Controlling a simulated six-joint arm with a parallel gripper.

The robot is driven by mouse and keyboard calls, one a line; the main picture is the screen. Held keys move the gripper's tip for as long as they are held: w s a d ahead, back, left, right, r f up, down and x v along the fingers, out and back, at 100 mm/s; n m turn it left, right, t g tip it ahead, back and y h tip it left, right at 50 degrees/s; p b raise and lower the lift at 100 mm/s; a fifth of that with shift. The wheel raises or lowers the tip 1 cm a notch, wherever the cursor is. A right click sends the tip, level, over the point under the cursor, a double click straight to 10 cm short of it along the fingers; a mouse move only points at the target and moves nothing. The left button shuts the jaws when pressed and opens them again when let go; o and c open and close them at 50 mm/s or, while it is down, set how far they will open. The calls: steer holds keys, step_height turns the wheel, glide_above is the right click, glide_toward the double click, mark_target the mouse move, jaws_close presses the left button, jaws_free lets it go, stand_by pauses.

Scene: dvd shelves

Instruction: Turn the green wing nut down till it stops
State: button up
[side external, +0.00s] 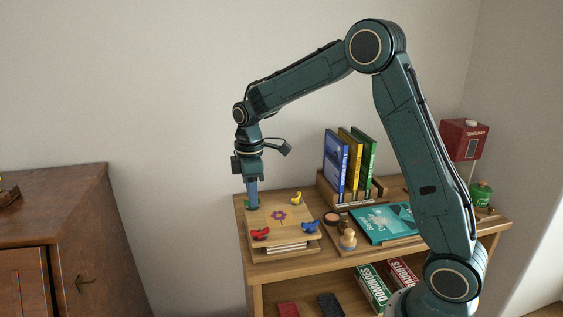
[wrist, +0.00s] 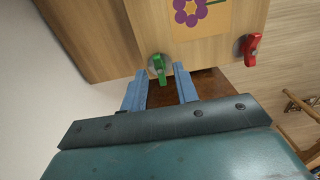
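The green wing nut (wrist: 158,66) sits on a round grey washer at a corner of the wooden flower press (side external: 280,230). In the side view, part of the green wing nut (side external: 247,205) shows at the foot of my fingers. My gripper (wrist: 160,71) points down over that corner. Its two blue fingers are apart, one on each side of the green wing nut, with a gap to it on both sides. In the side view my gripper (side external: 252,206) is low at the press's back left corner. How far down the nut sits is hard to tell.
The press also carries red (side external: 260,233), blue (side external: 308,227) and yellow (side external: 296,198) wing nuts at its other corners. The wall is behind.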

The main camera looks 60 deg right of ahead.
steer(key=shift+f, duration=0.4)
jaws_close()
